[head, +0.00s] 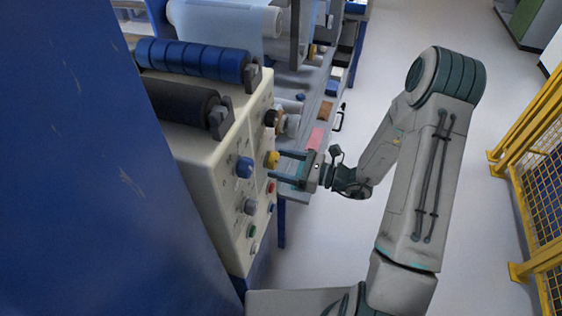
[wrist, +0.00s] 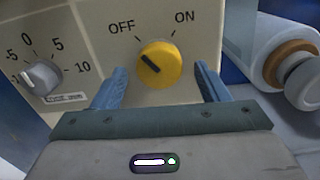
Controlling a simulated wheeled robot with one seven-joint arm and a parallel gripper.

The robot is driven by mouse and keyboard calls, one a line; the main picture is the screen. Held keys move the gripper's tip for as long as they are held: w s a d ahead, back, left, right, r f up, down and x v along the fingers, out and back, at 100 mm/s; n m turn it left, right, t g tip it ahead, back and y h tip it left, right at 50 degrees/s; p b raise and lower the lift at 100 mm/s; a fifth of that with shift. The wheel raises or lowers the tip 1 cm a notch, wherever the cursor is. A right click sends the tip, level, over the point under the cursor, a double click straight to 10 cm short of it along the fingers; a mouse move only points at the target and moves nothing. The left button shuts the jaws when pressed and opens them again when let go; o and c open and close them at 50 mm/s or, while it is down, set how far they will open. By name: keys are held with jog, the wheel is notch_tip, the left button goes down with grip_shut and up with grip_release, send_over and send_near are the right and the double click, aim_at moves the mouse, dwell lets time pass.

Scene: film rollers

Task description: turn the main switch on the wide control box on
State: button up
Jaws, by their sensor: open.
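The wide control box (head: 225,185) is a cream panel on the machine at left in the head view, and its face fills much of the wrist view. The main switch (wrist: 159,65) is a round yellow knob with a dark pointer, under the printed words OFF and ON. Its pointer is tilted up-left, toward OFF. The yellow knob also shows in the head view (head: 271,159). My gripper (wrist: 160,88) is open, with one blue finger on each side of the knob and visible space between. I cannot tell how far the fingertips are from the panel.
A grey dial (wrist: 42,78) with a number scale sits left of the switch. Several other knobs and buttons (head: 251,206) are on the panel. Rollers (head: 193,60) lie above and behind it. A yellow fence (head: 540,150) stands at right, with clear floor between.

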jog(key=shift+w+a, duration=0.1)
jog(key=shift+a, duration=0.15)
jog(key=c, duration=1)
